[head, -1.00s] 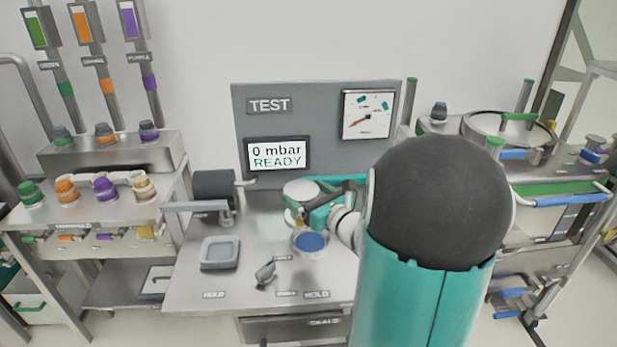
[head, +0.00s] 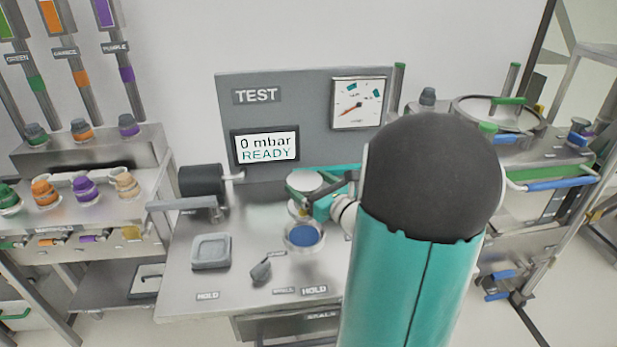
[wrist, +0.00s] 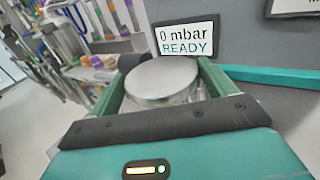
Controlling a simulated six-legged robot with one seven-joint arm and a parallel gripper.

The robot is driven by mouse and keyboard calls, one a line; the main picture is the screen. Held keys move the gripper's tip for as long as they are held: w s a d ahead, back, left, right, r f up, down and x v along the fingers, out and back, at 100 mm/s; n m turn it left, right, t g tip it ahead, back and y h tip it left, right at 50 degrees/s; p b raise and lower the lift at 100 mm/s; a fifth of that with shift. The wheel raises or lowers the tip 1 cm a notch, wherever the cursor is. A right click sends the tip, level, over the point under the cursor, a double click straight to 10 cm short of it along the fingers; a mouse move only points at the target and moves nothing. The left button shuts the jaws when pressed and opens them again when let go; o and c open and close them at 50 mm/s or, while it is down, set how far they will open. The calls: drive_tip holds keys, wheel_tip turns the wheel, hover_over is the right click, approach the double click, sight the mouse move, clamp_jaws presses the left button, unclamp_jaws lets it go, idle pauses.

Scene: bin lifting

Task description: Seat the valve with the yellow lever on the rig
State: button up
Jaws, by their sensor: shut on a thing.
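My gripper (head: 306,184) is shut on a metal part with a round, pale, flat top, which I take to be the valve (wrist: 162,80). In the wrist view its green fingers (wrist: 166,82) stand on both sides of that top. A little yellow shows below the held part in the head view (head: 296,209); the lever's shape cannot be made out. The held part is over the bench, just behind a metal ring with a blue face (head: 304,236). Its underside is hidden, so I cannot tell whether it touches anything. The rig's seat is not clearly visible.
The test panel (head: 225,105) stands behind, its screen (head: 265,148) reading 0 mbar READY. A black cylinder with a clamp (head: 201,181) is left of the gripper. A grey square tray (head: 211,252) and a small grey handle (head: 261,270) lie in front.

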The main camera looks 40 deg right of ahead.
drive_tip(key=shift+w+f, duration=0.3)
drive_tip(key=shift+f, duration=0.45)
drive_tip(key=shift+s+f, duration=0.15)
drive_tip(key=shift+f, duration=1.5)
drive_tip(key=shift+f, duration=2.45)
idle(0.4)
drive_tip(key=o, duration=1.6)
drive_tip(key=shift+c, duration=0.2)
drive_tip(key=shift+f, duration=0.1)
